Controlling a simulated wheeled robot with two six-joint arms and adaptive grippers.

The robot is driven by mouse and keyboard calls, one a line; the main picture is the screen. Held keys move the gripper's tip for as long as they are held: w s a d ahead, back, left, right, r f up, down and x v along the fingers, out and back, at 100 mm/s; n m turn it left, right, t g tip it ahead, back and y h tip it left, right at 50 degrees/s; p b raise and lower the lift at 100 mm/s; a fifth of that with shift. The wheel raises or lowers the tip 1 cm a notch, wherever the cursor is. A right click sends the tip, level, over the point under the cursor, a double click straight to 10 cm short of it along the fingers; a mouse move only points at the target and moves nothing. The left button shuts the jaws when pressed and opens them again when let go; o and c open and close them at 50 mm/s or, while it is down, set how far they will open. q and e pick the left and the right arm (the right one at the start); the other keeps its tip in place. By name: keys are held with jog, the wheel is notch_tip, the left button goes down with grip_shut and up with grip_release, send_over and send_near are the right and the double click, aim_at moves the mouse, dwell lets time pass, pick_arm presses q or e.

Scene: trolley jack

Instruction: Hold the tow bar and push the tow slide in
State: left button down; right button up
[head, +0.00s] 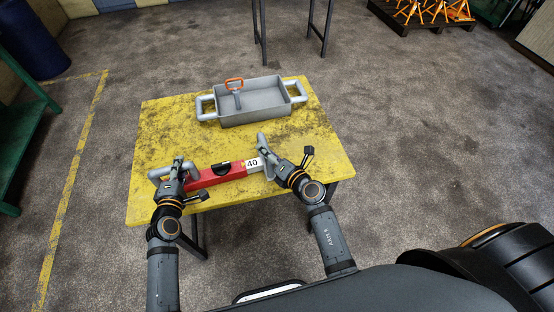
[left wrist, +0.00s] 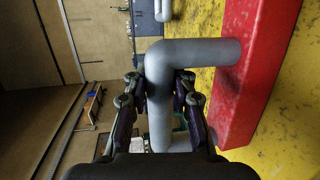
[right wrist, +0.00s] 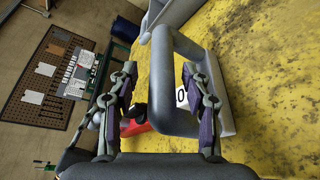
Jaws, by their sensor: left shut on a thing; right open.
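The red tow bar (head: 222,176) lies on the yellow table, with a dark catch on its top. Its grey pipe handle (left wrist: 160,90) sits between my left fingers. My left gripper (head: 178,168) is shut on this handle at the bar's left end. The grey tow slide (head: 255,164), labelled 40, sticks out of the bar's right end. The slide's grey loop handle (right wrist: 158,85) stands between the spread fingers of my right gripper (right wrist: 155,85), which is open. Part of the slide and its label is hidden behind the fingers in the right wrist view.
A grey tray (head: 262,114) with two side handles stands at the back of the yellow table (head: 165,130).

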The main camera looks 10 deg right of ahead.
jog(key=v, duration=0.9)
pick_arm(q)
jog(key=c, duration=1)
grip_release()
jog(key=v, duration=1.2)
